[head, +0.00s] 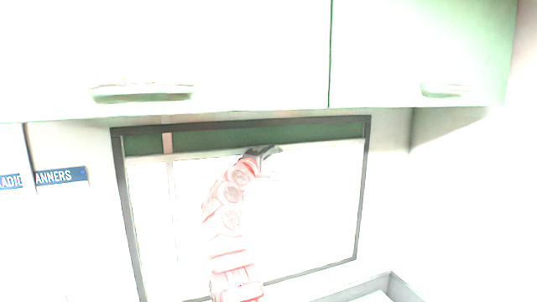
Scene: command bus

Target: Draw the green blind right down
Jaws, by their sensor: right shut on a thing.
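The green blind (310,131) shows as a narrow dark green strip along the top of the window frame. Its lower edge runs across just under the top bar, and the pane below is bright white. My right gripper (268,152) reaches up from below, and its dark fingers are shut on the blind's lower edge, near the middle of its width. The fingers and arm hide a small part of that edge and of the pane. My left gripper is not in view.
White overhead cupboards (230,50) with recessed handles hang just above the window. The dark window frame (363,195) surrounds the pane. A blue label (61,176) is on the wall at the left. A pale box-like edge (350,290) shows at the lower right.

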